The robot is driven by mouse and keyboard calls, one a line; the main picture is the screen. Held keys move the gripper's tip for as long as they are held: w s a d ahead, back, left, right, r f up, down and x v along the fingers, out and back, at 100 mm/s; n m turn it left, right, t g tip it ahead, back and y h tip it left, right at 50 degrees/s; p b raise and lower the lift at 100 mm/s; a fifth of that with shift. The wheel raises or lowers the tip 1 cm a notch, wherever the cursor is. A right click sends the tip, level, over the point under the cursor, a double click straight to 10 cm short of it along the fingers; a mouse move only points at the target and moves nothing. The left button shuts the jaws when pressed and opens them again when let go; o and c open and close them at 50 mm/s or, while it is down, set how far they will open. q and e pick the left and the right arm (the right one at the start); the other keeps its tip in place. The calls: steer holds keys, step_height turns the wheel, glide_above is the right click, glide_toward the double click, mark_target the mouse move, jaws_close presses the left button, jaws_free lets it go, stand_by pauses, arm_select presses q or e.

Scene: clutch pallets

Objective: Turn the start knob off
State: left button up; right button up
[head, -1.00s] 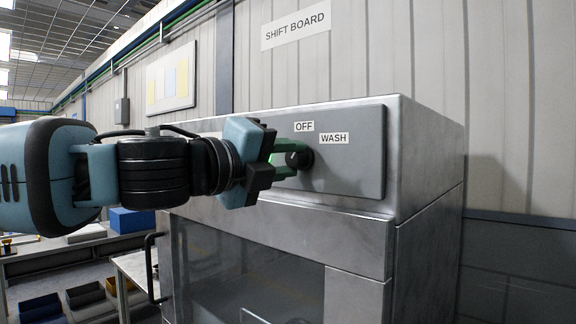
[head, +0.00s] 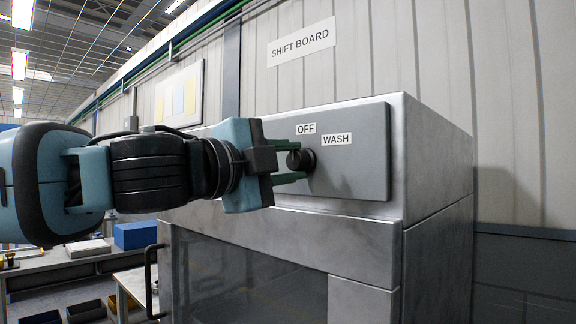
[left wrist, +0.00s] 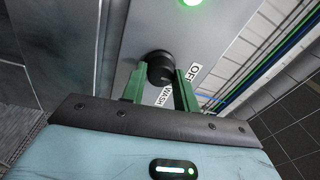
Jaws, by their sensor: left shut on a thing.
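The start knob (head: 303,159) is a round black knob on the grey control panel (head: 362,170) of a steel machine. An OFF label (head: 306,128) and a WASH label (head: 337,139) sit above and to the right of it. My left gripper (head: 296,160) reaches in from the left with its green fingers shut on the knob. In the left wrist view the knob (left wrist: 157,66) shows between the fingertips, which partly cover the WASH label (left wrist: 164,96). I cannot tell where the knob points. A green lamp (left wrist: 192,2) glows in the left wrist view. My right gripper is out of view.
The machine has a dark glass front (head: 245,275) with a black handle (head: 152,282) at its left. A SHIFT BOARD sign (head: 301,43) is on the wall behind. A bench with a blue box (head: 136,236) stands at the left, with bins below.

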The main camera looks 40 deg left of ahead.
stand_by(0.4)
arm_select(q)
steer(key=o, duration=1)
steer(key=s, duration=0.5)
steer(key=s+a+p, duration=0.1)
steer(key=s, duration=0.1)
steer(key=shift+s+f, duration=0.3)
steer(key=shift+s, duration=0.05)
